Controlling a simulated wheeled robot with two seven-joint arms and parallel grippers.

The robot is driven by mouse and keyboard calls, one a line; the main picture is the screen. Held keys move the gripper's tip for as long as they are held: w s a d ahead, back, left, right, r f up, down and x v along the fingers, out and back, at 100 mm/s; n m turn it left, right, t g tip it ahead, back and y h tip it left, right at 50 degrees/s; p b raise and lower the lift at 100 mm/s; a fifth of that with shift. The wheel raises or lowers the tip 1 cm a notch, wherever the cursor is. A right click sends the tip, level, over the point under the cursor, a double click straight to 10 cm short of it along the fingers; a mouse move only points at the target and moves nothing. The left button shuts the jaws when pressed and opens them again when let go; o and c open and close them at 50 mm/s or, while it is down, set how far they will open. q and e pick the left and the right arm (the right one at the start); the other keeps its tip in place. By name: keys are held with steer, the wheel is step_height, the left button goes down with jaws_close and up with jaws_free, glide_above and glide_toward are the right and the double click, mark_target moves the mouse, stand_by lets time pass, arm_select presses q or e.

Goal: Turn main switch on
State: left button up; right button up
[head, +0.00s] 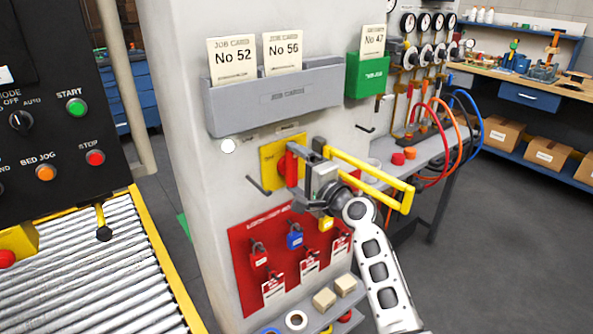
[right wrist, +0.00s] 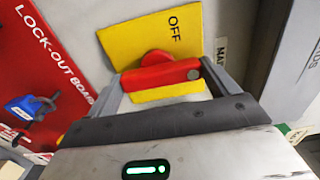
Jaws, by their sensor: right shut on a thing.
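The main switch is a red rotary handle (head: 291,166) on a yellow plate (head: 268,160), mounted on the pale column. In the right wrist view the red handle (right wrist: 160,75) crosses the yellow plate (right wrist: 130,42), and the word OFF shows on the plate. My right gripper (head: 302,152) is at the switch, its arm coming from the lower right. In the right wrist view my right gripper (right wrist: 166,84) is shut on the red handle, with one finger at each end. No ON mark shows. My left gripper is not in view.
A grey card holder (head: 275,105) sits above the switch and a red lock-out board (head: 245,235) with padlocks below. A yellow bar frame (head: 385,175) shows right of the gripper. A roller conveyor (head: 90,285) and black control panel (head: 60,120) stand left. Open floor lies right.

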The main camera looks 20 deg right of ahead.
steer(key=o, duration=0.8)
steer(key=b+v, duration=0.2)
steer(key=v, duration=1.4)
steer(key=s+a+f+n+g+h, duration=0.15)
steer(key=s+f+n, duration=0.25)
steer(key=f, duration=0.5)
steer(key=s+a+f+n+g+h, duration=0.1)
steer(key=s+a+f+n+g, duration=0.15)
steer(key=f, duration=0.65)
steer(key=s+a+f+n+g+h, duration=0.1)
steer(key=s+a+f+n+g, duration=0.2)
steer(key=s+f+n, duration=0.6)
steer(key=s+a+n, duration=0.1)
steer(key=s, duration=0.2)
steer(key=shift+s+a+f, duration=0.35)
steer(key=shift+a+f, duration=0.05)
